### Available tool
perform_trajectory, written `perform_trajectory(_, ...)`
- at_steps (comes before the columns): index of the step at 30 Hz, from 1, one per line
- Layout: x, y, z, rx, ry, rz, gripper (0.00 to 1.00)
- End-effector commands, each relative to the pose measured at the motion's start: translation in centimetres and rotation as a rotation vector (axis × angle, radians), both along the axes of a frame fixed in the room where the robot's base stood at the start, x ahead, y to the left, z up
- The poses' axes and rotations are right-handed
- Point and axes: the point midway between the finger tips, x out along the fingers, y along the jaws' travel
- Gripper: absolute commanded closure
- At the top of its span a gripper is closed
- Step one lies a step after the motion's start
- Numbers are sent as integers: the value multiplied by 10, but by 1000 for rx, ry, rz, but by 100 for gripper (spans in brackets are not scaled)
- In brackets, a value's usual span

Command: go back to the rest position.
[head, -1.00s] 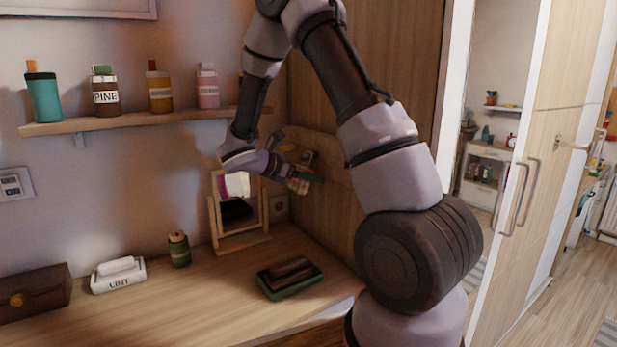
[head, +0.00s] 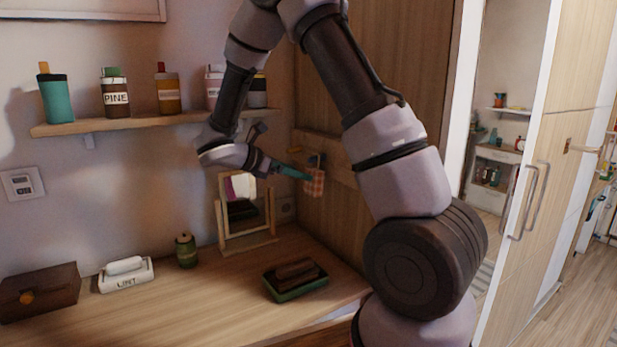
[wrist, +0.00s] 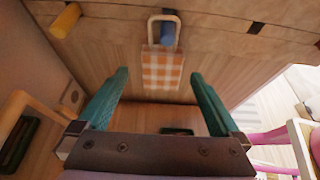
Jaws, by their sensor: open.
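My gripper (head: 278,168) is in front of the peg rail in the head view, above and behind the mirror stand. In the wrist view its two teal fingers are spread apart with nothing between them, so my gripper (wrist: 159,74) is open and empty. An orange-and-white checked sachet (wrist: 162,72) hangs by its loop on a blue peg (wrist: 167,33), beyond the fingertips. The sachet also shows in the head view (head: 314,183), to the right of the gripper and apart from it.
The wooden peg rail (head: 338,155) is on the panel. Below stand a small mirror (head: 246,238), a green tray (head: 297,292) with a brown item, a green jar (head: 186,252) and a LINT box (head: 126,279). A shelf (head: 115,124) with several bottles is to the left.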

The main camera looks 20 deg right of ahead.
Motion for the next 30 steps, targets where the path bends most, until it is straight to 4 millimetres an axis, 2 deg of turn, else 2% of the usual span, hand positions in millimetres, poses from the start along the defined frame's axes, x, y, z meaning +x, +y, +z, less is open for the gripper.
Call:
perform_trajectory(1,-1,8,4,0,-2,2,0)
perform_trajectory(6,-4,24,11,0,-1,1,0)
perform_trajectory(10,-6,26,13,2,-2,-3,0)
perform_trajectory(14,-15,18,22,56,-39,-55,0)
perform_trajectory(17,-34,3,35,158,-110,-156,0)
perform_trajectory(23,-86,-20,62,431,-317,-434,0)
perform_trajectory(30,-150,-23,91,815,-638,-845,0)
